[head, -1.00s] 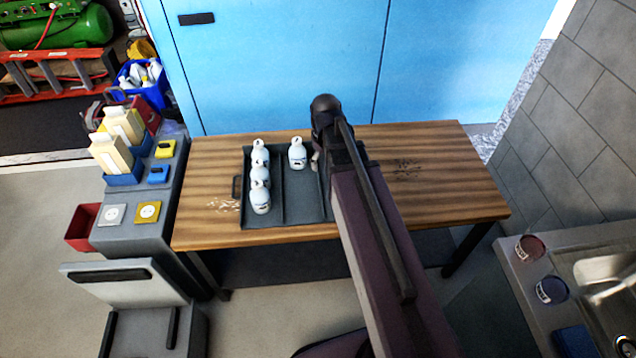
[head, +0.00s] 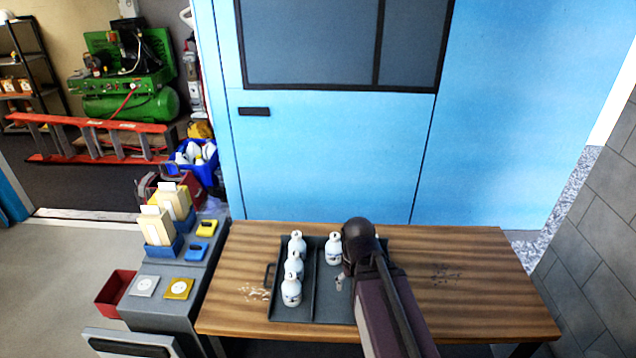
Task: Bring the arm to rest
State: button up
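My arm (head: 392,310) reaches up from the bottom of the head view over the wooden table. Its dark rounded joint (head: 358,238) is above the right part of a dark tray (head: 325,300). A small grey piece below that joint looks like part of my gripper (head: 340,284). The rest of the gripper is hidden behind the arm, so its opening and any hold cannot be seen. White bottle-like items (head: 291,291) stand in a row in the tray's left compartment. Another one (head: 334,249) stands in the compartment to the right, near the back.
The wooden table (head: 480,290) is bare right of the tray apart from dark marks. A blue wall or cabinet (head: 320,160) stands behind it, a grey tiled wall (head: 600,230) at right. A grey stand (head: 165,300) with yellow and blue items adjoins the table's left.

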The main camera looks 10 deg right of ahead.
jog(key=shift+r+p, duration=1.6)
jog(key=shift+r, duration=0.3)
